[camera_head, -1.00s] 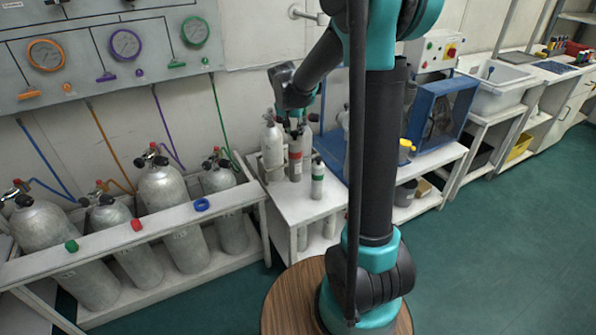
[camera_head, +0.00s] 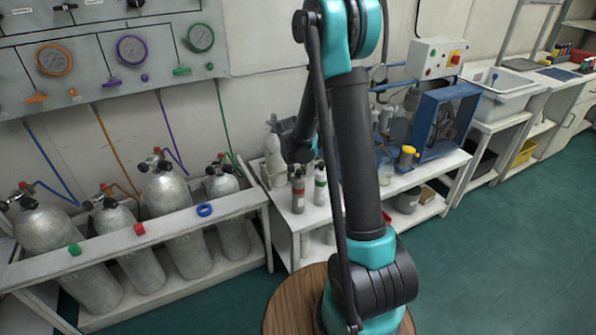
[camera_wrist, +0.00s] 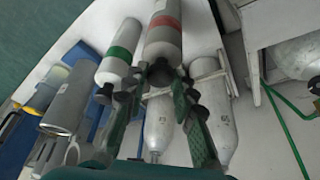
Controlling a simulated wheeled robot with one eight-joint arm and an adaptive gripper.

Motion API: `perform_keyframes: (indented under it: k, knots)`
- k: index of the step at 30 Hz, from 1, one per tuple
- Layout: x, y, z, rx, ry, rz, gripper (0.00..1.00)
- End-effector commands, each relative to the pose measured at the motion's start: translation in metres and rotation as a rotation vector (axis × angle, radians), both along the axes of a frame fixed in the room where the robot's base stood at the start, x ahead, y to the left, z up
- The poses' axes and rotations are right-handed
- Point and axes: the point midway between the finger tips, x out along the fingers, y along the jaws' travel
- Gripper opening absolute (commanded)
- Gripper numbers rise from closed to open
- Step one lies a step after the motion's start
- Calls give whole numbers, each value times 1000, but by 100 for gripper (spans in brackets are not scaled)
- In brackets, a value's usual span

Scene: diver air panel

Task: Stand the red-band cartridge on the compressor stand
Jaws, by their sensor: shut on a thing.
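The red-band cartridge (camera_head: 298,192) is a grey cylinder with a red band, upright in the head view beside the green-band cartridge (camera_head: 320,188). My gripper (camera_wrist: 167,80) is shut on its narrow neck end in the wrist view, where the red-banded body (camera_wrist: 163,40) points away. The green-band cartridge (camera_wrist: 118,60) is just left of it there, apart from my fingers. I cannot tell whether the held cartridge touches the white bench (camera_head: 285,225). The compressor stand (camera_head: 455,160) is the white bench at right under the blue-framed compressor (camera_head: 441,128). My arm hides part of the bench.
White bottles (camera_wrist: 215,115) stand by the wall behind my gripper. A yellow-topped container (camera_head: 407,157) stands near the compressor. A rack of large grey cylinders (camera_head: 165,195) is at left. The green floor at right is clear.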

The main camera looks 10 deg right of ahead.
Motion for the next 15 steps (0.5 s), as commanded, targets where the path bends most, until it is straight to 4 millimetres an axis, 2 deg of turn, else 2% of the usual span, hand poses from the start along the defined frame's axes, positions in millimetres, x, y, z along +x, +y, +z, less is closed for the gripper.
perform_keyframes:
  k: [10, 11, 15]
  knots:
    - [0, 0, -3, 0, 0, 0, 0]
    - [0, 0, -3, 0, 0, 0, 27]
    - [0, 0, -3, 0, 0, 0, 44]
